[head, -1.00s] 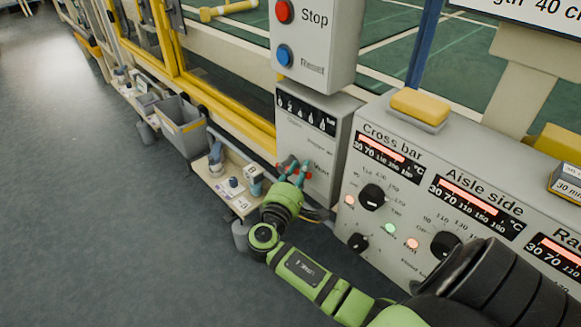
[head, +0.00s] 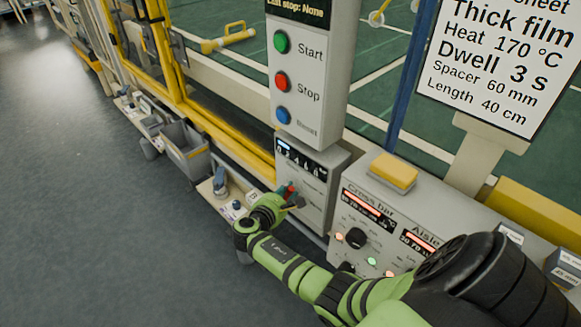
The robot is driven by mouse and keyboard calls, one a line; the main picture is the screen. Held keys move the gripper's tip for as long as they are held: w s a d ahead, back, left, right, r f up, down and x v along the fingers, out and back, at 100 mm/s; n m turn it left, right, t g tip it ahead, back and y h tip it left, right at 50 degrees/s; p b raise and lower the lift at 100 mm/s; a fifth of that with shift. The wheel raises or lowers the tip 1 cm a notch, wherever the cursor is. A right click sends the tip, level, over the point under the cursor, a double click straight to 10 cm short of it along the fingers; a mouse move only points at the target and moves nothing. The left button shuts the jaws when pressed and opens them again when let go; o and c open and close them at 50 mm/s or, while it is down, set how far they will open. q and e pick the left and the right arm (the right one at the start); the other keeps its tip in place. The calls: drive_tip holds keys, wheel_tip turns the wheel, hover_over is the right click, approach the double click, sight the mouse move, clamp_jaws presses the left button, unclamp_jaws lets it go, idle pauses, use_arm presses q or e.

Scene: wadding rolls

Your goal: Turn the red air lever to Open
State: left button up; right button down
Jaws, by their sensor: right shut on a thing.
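The red air lever (head: 291,187) is on the front of the grey air box (head: 314,210), below its dark gauge strip. Only a little red shows, because my right gripper covers most of the lever. My right gripper (head: 288,194) is at the box front, shut on the red lever. The green and black arm behind it comes in from the lower right. The small lettering around the lever is too blurred to read, so its exact position cannot be told. My left gripper is not in view.
A button box (head: 303,90) with Start, Stop and Reset stands above. A heater panel (head: 385,225) with knobs and red displays is to the right, a yellow-topped block (head: 393,170) on it. A shelf (head: 222,192) and grey bin (head: 186,150) are left. The floor is clear.

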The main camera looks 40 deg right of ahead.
drive_tip(key=shift+w+r+n+g+p, duration=0.3)
drive_tip(key=shift+w+n+g+p, duration=0.1)
drive_tip(key=shift+w+n, duration=0.15)
drive_tip(key=shift+w+f+n+g, duration=0.1)
drive_tip(key=shift+w+n+g, duration=0.55)
drive_tip(key=shift+n, duration=0.3)
drive_tip(key=c, duration=1)
unclamp_jaws()
drive_tip(key=shift+a, duration=0.25)
drive_tip(key=v, duration=1.1)
drive_tip(key=shift+r, duration=0.3)
drive_tip(key=shift+a, duration=0.15)
